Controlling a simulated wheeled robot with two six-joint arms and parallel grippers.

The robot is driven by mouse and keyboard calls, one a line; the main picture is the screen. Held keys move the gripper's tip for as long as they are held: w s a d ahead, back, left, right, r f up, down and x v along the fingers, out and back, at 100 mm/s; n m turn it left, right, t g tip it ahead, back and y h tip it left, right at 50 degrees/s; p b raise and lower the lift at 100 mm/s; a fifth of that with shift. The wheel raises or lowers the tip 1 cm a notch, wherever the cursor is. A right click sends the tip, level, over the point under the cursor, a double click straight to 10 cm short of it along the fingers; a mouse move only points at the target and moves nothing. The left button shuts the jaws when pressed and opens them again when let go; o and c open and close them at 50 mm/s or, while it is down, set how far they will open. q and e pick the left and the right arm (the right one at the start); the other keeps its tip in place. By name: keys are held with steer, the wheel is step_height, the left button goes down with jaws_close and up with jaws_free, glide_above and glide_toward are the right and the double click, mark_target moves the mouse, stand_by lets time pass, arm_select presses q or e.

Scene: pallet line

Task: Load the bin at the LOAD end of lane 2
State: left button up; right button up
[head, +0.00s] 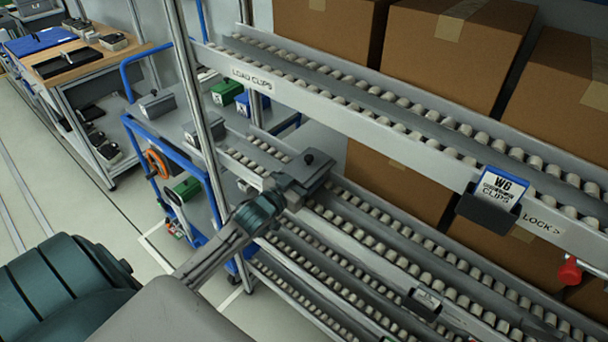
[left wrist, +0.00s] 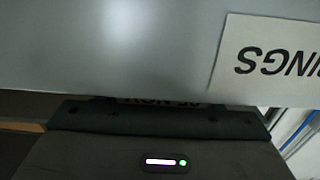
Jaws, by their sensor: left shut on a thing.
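My left gripper (head: 307,172) is at the near-left end of the middle roller lane (head: 375,228), under the upper rail marked LOAD CLIPS (head: 252,80). In the left wrist view a broad grey face (left wrist: 110,50) fills the top, with a white label (left wrist: 270,62) ending in "INGS", upside down. A narrow strip of lettering (left wrist: 160,102) shows between this face and my dark gripper body; I cannot tell what bears it. My right gripper is not in view.
A blue-framed cart (head: 150,132) with grey bins (head: 157,104), a green bin (head: 226,92) and blue bins stands left of the rack. An upright post (head: 200,110) is close to my gripper. Cardboard boxes (head: 455,50) fill the back. A W6 clips card (head: 500,188) hangs on the upper rail.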

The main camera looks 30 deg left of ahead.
arm_select(q)
steer(key=shift+f, duration=0.15)
stand_by(0.3)
steer(key=o, duration=1.5)
steer(key=shift+f, duration=0.1)
steer(key=shift+s, duration=0.1)
